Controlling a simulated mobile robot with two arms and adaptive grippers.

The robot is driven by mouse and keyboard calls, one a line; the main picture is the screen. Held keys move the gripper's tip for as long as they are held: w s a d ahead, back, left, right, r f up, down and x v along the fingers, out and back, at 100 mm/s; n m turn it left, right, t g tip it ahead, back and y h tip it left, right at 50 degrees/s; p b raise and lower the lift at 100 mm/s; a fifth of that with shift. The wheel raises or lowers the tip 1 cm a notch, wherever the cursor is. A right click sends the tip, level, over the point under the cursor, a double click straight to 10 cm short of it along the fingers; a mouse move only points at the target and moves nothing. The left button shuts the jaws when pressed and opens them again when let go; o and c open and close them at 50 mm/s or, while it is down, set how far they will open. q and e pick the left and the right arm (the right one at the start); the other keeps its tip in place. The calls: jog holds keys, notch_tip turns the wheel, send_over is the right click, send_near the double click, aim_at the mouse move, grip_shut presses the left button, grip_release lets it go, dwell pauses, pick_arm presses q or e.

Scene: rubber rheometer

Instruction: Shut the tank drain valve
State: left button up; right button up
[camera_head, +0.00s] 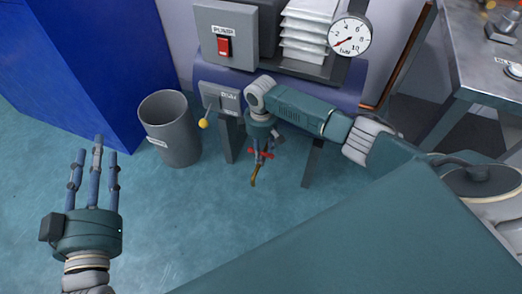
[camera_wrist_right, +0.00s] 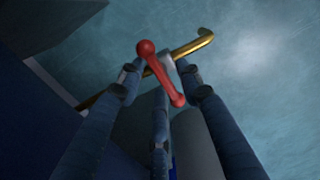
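The tank drain valve shows a red lever (camera_wrist_right: 165,80) with rounded ends, set across a brass pipe (camera_wrist_right: 197,44) at a steep angle in the right wrist view. In the head view the red lever (camera_head: 267,154) and the brass pipe (camera_head: 254,180) sit low under the blue-grey tank (camera_head: 350,98). My right gripper (camera_wrist_right: 160,72) is open, its fingers spread around the lever. Whether any finger touches it I cannot tell. My left gripper (camera_head: 95,155) is open and empty, fingers extended, at the left of the head view, far from the valve.
A grey bin (camera_head: 172,140) stands left of the tank beside a blue cabinet (camera_head: 75,60). A box labelled PUMP (camera_head: 224,36), a dial gauge (camera_head: 350,35) and a yellow-knobbed lever (camera_head: 204,123) are by the tank. A metal bench (camera_head: 490,60) is at right. Floor in front is clear.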

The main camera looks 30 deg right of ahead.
notch_tip(320, 180, up, 11)
dwell(0.3)
dwell(0.4)
